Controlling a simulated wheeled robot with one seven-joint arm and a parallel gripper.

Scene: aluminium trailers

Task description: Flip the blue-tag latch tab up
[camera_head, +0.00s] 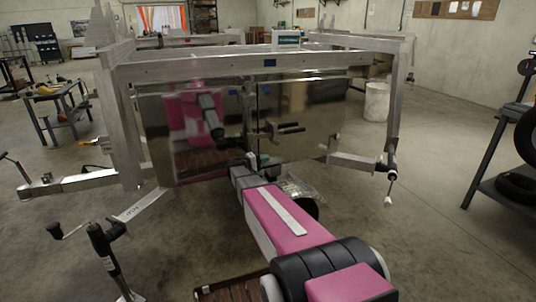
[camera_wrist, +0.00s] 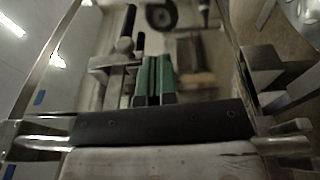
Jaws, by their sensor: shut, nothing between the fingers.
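The latch (camera_head: 283,130) is a set of dark bars at the middle of the trailer's shiny door panels in the head view. In the wrist view, a dark handle-like bar (camera_wrist: 125,38) on a metal bracket stands just left of my fingers; it seems part of the latch. A small blue tag (camera_head: 269,62) is on the top rail above the door seam. I cannot make out which piece is the tab or its position. My gripper (camera_wrist: 154,77) has green fingers, shut and empty. In the head view, my gripper (camera_head: 252,160) is low before the doors, below the latch; contact is unclear.
The aluminium trailer frame (camera_head: 200,71) surrounds the mirror-like doors (camera_head: 205,140), which reflect my arm. A crank jack (camera_head: 105,245) stands front left. A shelf with tyres (camera_head: 510,150) is at right. A white bin (camera_head: 377,101) stands behind.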

